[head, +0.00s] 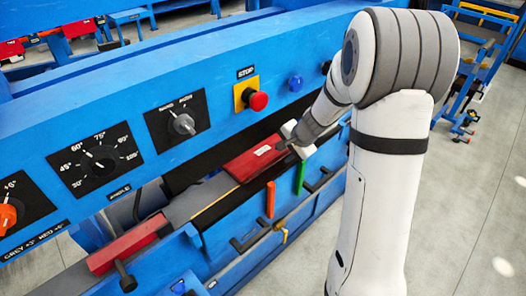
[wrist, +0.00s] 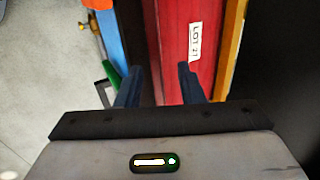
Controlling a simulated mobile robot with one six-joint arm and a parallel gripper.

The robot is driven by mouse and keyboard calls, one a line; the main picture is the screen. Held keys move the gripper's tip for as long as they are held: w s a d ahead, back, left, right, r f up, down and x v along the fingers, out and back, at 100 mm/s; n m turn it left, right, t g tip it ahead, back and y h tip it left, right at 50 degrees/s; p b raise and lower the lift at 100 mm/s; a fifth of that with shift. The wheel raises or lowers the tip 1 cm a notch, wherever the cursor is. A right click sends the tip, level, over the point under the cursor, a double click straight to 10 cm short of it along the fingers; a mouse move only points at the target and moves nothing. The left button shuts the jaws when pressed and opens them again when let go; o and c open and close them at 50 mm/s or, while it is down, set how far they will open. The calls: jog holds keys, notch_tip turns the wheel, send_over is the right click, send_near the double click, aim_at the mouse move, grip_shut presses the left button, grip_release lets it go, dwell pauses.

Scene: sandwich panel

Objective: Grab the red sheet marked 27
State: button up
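The red sheet (head: 243,166) with a white label lies in the machine's bed, below the red stop button. In the wrist view the red sheet (wrist: 190,20) runs up the picture, and its label reads "LOT" and a number like 27, the last digit unclear. My gripper (head: 284,147) is at the right end of the sheet in the head view. In the wrist view my gripper (wrist: 160,84) is open, its two dark fingers apart. The right finger overlaps the sheet in view; the left finger is beside its left edge. I cannot tell whether they touch it.
Another red piece (head: 128,243) lies further left along the bed. Orange (head: 270,199) and green (head: 300,177) handles stand on the blue front rail. The control panel (head: 100,160) with knobs rises behind the bed.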

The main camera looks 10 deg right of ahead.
jog(key=x, duration=0.4)
jog(key=shift+d, duration=0.2)
jog(key=shift+c, duration=0.5)
grip_shut()
